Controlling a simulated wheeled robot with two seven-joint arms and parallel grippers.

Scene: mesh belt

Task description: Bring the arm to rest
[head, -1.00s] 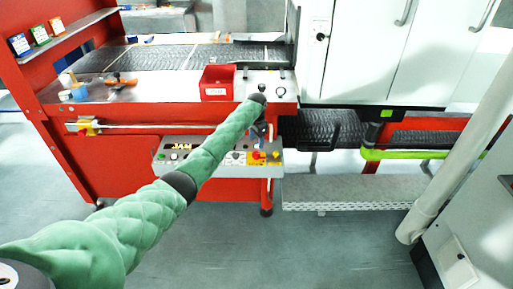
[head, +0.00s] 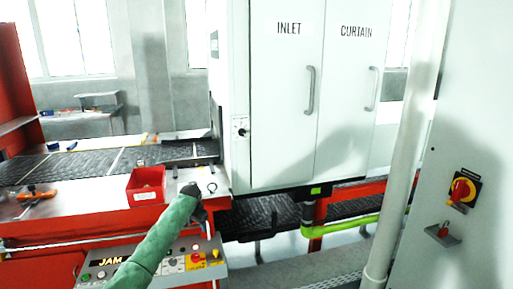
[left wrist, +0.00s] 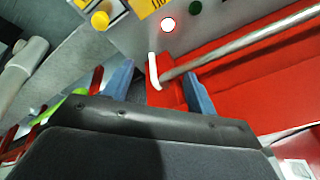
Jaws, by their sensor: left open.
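My left arm, in a green sleeve, reaches up from the bottom of the head view to the front of the red machine (head: 60,222). My left gripper (head: 199,214) is at its end, small and dark, in front of the machine's edge beside the control panel (head: 150,263). In the left wrist view the two blue fingers of my left gripper (left wrist: 158,78) stand wide apart with nothing held between them. A metal rail (left wrist: 240,42) and the red machine front lie beyond them. My right gripper is not in view.
A red bin (head: 146,187) stands on the machine's ledge, with the mesh belt (head: 80,165) behind. White INLET and CURTAIN doors (head: 300,100) rise to the right. A pale post (head: 400,160) and a cabinet with a red switch (head: 463,189) stand at the far right.

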